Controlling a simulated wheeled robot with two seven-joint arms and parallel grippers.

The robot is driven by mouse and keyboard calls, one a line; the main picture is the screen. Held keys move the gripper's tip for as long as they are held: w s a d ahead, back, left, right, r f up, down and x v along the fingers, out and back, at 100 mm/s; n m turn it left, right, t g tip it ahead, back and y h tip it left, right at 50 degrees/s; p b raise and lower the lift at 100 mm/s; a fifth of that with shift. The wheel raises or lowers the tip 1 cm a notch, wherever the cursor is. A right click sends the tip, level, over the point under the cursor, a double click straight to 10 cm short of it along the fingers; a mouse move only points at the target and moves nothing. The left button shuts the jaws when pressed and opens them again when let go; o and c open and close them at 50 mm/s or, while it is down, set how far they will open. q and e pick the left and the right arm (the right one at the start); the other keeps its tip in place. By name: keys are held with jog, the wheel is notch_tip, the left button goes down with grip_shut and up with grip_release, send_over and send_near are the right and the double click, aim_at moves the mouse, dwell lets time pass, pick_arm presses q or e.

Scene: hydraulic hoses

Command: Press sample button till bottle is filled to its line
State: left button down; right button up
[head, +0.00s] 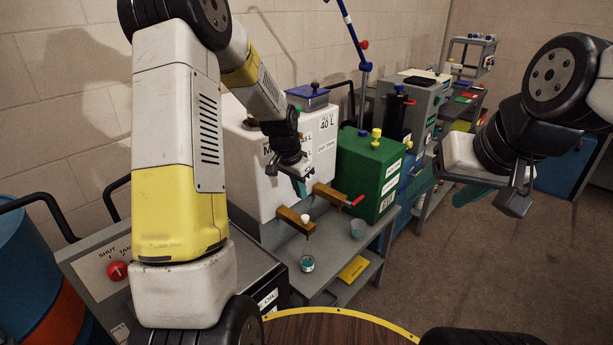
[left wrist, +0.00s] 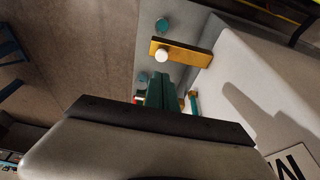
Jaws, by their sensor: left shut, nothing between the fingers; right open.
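A white sample button (head: 305,217) sits on the near brass-coloured block (head: 290,215) on the front of the white tank (head: 262,175). It also shows in the left wrist view as a round white knob (left wrist: 162,54). A small clear bottle (head: 307,264) with teal liquid stands on the grey shelf below the block. Its fill line is too small to tell. My left gripper (head: 301,186) is shut and empty, above and apart from the button; its teal fingers (left wrist: 166,90) show in the wrist view. My right gripper (head: 492,200) is open and empty at the right, away from the tank.
A second brass-coloured block (head: 335,196) with a red lever (head: 355,200) is further along the tank. A green tank (head: 370,175) is beyond. Open floor (head: 450,270) lies right.

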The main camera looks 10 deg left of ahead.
aim_at(304, 217)
pick_arm(q)
jog(key=x, duration=0.6)
jog(key=shift+s+a+f, duration=0.15)
jog(key=shift+s+f, duration=0.1)
jog(key=shift+f, duration=0.8)
jog(key=shift+f, duration=0.9)
jog(key=v, duration=0.8)
